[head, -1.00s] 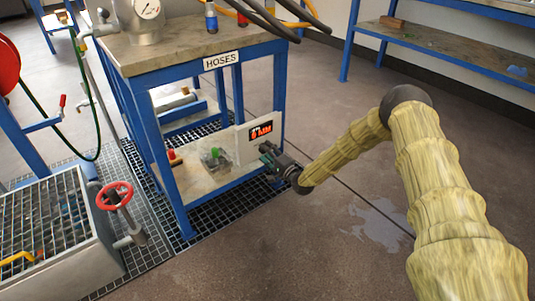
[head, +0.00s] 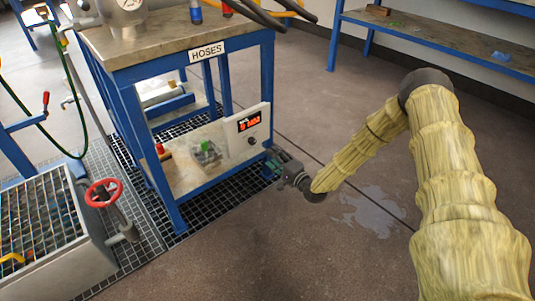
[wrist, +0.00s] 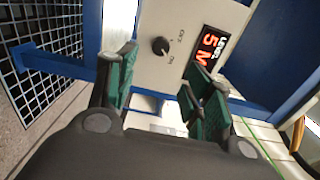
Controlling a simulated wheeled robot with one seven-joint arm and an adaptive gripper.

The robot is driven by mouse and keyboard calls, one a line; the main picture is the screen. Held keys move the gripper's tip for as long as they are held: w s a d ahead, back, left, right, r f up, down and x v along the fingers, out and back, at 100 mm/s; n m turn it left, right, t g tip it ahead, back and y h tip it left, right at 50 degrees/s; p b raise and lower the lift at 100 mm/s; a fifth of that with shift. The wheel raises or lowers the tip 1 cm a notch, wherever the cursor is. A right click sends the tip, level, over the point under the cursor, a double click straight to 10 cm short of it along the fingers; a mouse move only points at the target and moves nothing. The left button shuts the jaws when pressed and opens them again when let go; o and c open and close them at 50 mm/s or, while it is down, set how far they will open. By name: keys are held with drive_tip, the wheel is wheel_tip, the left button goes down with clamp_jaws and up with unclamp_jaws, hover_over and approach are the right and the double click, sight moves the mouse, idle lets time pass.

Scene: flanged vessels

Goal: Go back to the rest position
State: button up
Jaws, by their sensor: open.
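My gripper (head: 276,168) is at the end of my yellow-sleeved arm, beside the right front leg of the blue workbench (head: 176,185) marked HOSES. In the wrist view my gripper (wrist: 160,95) shows its two green-padded fingers apart, with nothing held between them. Beyond the fingers is a pale control panel (wrist: 190,25) with a black knob (wrist: 160,46) and a lit red display (wrist: 212,46). The panel (head: 256,139) also shows in the head view, on the bench's lower level. The fingers appear apart from the knob.
A red valve wheel (head: 103,192) stands beside a grated basin (head: 40,220) at the left. A gauge vessel (head: 124,15) and hoses are on the bench top. A blue-framed shelf (head: 430,38) is at the back right. A puddle (head: 372,212) lies on the open floor.

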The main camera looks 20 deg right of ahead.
drive_tip(key=shift+s+d, duration=0.15)
drive_tip(key=shift+s, duration=0.25)
drive_tip(key=s+a+f+n+g+h, duration=0.1)
drive_tip(key=s+a+f+n+g, duration=0.25)
drive_tip(key=s+a+f, duration=0.5)
drive_tip(key=s+a+f+n+g, duration=0.3)
drive_tip(key=s+a+f+g, duration=0.2)
drive_tip(key=s, duration=0.7)
drive_tip(key=s+d+n+g+h+p, duration=0.1)
drive_tip(key=s+d+n+g+h, duration=0.2)
drive_tip(key=s, duration=1.3)
drive_tip(key=s+d+n+g+h+p, duration=0.15)
drive_tip(key=s+n+g, duration=0.35)
drive_tip(key=s, duration=1.1)
wheel_tip(320, 180, up, 38)
drive_tip(key=p, duration=3.7)
drive_tip(key=shift+w+d+r+m+h, duration=0.15)
drive_tip(key=shift+w+m+h, duration=0.15)
drive_tip(key=shift+m+h, duration=0.05)
drive_tip(key=shift+g, duration=0.25)
